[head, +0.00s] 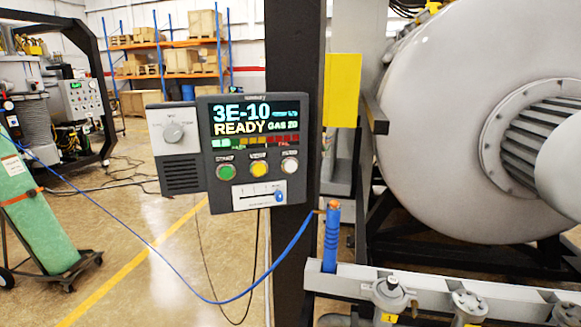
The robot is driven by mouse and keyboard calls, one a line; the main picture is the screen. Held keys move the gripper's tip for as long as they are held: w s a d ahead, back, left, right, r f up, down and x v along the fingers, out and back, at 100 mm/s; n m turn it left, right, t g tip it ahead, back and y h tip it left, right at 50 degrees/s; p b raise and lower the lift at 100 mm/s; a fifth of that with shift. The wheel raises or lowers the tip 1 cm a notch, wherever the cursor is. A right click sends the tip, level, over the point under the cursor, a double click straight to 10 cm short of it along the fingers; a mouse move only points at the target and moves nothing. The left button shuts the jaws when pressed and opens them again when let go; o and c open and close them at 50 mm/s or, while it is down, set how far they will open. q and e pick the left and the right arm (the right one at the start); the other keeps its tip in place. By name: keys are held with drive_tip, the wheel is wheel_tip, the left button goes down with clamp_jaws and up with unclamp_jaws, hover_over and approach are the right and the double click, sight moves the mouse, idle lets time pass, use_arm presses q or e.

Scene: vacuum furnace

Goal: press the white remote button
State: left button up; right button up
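The white button (290,165) is the rightmost of three round buttons on a dark control panel (204,187), which is mounted on a black post. A yellow button (259,169) sits in the middle and a green button (226,172) on the left. The label above the white button is too small to read. The panel's display (255,120) reads "3E-10" and "READY". Nothing covers the white button. Neither of my grippers shows in the head view.
A large grey vessel (450,120) fills the right side.

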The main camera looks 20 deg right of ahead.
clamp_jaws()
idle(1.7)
